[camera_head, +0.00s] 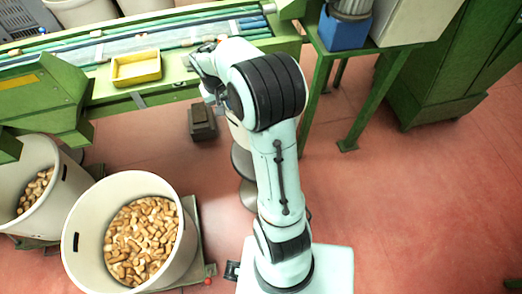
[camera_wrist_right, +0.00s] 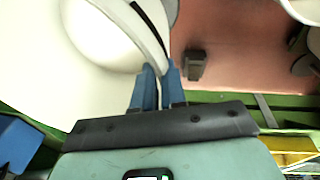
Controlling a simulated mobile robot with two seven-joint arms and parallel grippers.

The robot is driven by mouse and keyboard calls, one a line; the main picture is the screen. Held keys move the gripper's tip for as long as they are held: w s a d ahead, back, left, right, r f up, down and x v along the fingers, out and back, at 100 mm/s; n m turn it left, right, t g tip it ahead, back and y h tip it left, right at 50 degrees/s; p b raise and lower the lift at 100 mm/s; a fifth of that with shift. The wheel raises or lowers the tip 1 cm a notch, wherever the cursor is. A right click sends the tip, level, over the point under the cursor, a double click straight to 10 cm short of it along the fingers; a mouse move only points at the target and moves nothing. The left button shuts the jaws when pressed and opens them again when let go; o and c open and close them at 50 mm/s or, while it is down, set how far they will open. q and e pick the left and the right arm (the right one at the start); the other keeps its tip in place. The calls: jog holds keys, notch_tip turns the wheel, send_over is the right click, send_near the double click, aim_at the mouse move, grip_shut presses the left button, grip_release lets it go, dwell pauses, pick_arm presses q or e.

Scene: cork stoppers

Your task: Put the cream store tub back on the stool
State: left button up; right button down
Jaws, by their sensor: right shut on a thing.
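The cream store tub (camera_wrist_right: 30,70) fills the left of the right wrist view, and its rim passes between my blue fingers. My right gripper (camera_wrist_right: 158,82) is shut on that rim. In the head view, my right gripper (camera_head: 207,88) is beside the conveyor, its fingertips hard to make out. A strip of the tub (camera_head: 237,131) shows there, mostly hidden behind my right arm. The stool (camera_head: 241,162), with a dark round seat, shows partly below the tub. Whether the tub touches the seat cannot be told. My left gripper is out of view.
A green conveyor (camera_head: 120,90) with a yellow tray (camera_head: 136,68) runs along the back. A dark pedal box (camera_head: 202,122) sits on the floor left of the stool. A large cork-filled tub (camera_head: 82,240) stands lower left. A green table (camera_head: 318,45) stands right; open floor lies before it.

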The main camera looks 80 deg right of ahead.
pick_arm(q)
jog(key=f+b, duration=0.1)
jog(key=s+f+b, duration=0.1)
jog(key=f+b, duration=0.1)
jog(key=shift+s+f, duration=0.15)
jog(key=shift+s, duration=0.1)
pick_arm(e)
notch_tip(320, 180, down, 20)
jog(key=shift+r, duration=0.15)
jog(key=shift+s+d, duration=0.1)
jog(key=c, duration=1.4)
grip_release()
jog(key=shift+f, duration=0.2)
jog(key=shift+o, duration=1)
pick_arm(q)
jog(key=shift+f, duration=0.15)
pick_arm(e)
jog(key=shift+r, duration=0.1)
